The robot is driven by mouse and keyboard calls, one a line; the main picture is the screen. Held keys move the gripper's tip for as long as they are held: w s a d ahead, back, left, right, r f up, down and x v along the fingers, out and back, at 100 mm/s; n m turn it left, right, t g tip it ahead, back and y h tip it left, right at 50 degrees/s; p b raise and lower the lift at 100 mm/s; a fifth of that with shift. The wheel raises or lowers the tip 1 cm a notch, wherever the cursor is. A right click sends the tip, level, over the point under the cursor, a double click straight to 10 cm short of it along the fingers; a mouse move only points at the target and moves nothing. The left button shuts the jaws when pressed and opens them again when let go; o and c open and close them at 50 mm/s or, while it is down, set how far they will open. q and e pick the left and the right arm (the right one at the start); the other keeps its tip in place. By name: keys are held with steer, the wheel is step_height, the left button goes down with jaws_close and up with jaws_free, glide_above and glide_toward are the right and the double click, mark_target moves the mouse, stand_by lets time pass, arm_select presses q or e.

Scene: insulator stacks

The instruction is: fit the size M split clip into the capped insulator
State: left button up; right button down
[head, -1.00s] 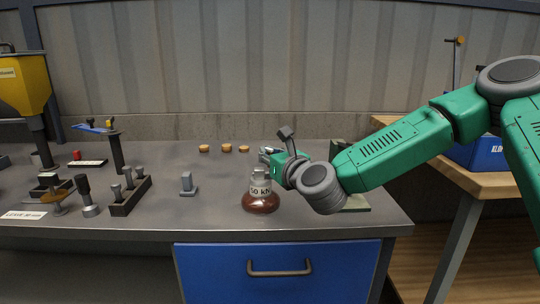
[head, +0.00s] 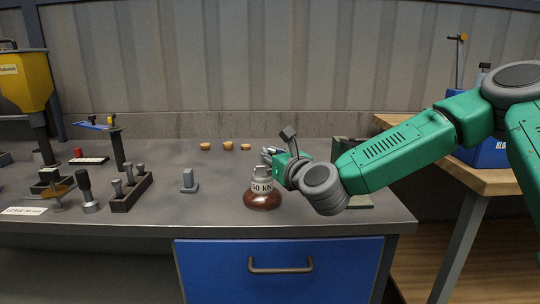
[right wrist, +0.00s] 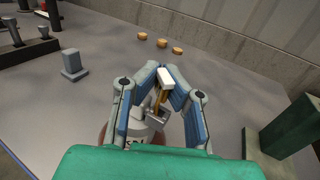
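The capped insulator (head: 262,201) stands upright near the table's front edge, with a brown disc and a grey cap labelled 50 kN. In the right wrist view its grey cap (right wrist: 139,134) shows between and below my fingers. My right gripper (head: 267,155) is just behind and above the cap, at its right. In the right wrist view my right gripper (right wrist: 163,74) has its fingertips closed around a small clip (right wrist: 165,80) with a pale block end and brass-coloured legs. The legs point down toward the cap; whether they touch it I cannot tell. My left gripper is not in view.
Three small orange round pieces (head: 228,146) lie at the back. A grey block on a foot (head: 189,181) stands left of the insulator. A rack with grey posts (head: 131,191) is further left. A dark green stand (right wrist: 285,130) is close on the right.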

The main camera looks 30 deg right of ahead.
steer(key=shift+f, duration=0.25)
steer(key=shift+f+b, duration=0.4)
steer(key=shift+b, duration=0.1)
steer(key=shift+f+b, duration=0.3)
steer(key=c, duration=1.6)
jaws_free()
steer(key=shift+c, duration=0.2)
steer(key=shift+r, duration=0.1)
steer(key=s, duration=0.7)
steer(key=shift+s+a, duration=0.2)
steer(key=shift+a, duration=0.1)
